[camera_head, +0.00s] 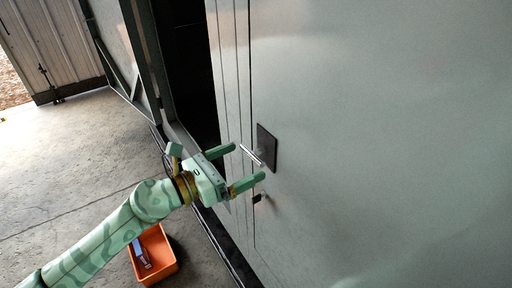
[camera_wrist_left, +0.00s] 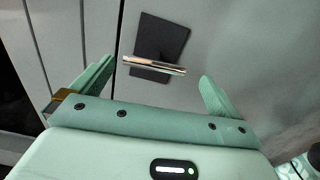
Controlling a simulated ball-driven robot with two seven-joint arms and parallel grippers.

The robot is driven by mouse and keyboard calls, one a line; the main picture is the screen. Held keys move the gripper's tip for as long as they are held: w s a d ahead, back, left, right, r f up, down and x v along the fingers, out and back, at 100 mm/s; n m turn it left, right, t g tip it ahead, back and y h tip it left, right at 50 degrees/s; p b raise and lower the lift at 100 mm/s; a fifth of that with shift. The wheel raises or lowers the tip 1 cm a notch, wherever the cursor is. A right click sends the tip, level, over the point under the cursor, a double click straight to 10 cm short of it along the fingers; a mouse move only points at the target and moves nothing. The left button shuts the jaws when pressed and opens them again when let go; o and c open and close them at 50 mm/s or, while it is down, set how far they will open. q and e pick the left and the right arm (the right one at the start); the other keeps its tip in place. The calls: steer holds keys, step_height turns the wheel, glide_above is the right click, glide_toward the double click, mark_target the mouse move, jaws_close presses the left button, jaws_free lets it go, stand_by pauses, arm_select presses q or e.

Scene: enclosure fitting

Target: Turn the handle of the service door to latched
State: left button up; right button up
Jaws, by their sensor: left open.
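The service door (camera_head: 360,120) is a large pale grey-green panel filling the right of the head view. Its handle (camera_head: 252,155) is a silver bar on a dark square plate (camera_head: 267,147). In the left wrist view the handle (camera_wrist_left: 154,65) lies nearly level in the picture, tilted slightly, in front of the dark plate (camera_wrist_left: 162,40). My left gripper (camera_head: 249,166) is open and empty, with its fingers on either side of the handle. In the left wrist view the handle shows beyond and between the fingertips, and I see no contact.
A small lock-like fitting (camera_head: 260,197) sits on the door below the handle. An orange crate (camera_head: 153,256) with items inside stands on the concrete floor (camera_head: 60,170) below my left arm. A dark opening (camera_head: 187,70) lies left of the door. The floor at left is clear.

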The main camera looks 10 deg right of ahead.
mark_target(249, 156)
arm_select(q)
steer(key=shift+w+d, duration=0.75)
steer(key=shift+w, duration=0.15)
steer(key=x, duration=0.3)
steer(key=shift+s+f, duration=0.15)
steer(key=shift+f, duration=0.05)
steer(key=shift+a, duration=0.15)
steer(key=shift+s+a, duration=0.1)
steer(key=shift+a, duration=0.15)
steer(key=shift+c, duration=0.7)
steer(key=shift+s+r, duration=0.1)
steer(key=shift+s, duration=0.05)
steer(key=c, duration=0.5)
steer(key=shift+d, duration=0.1)
steer(key=shift+c, duration=0.3)
arm_select(e)
steer(key=shift+w+a+r, duration=0.25)
steer(key=shift+w+a, duration=0.1)
steer(key=shift+a, duration=0.2)
steer(key=shift+a, duration=0.1)
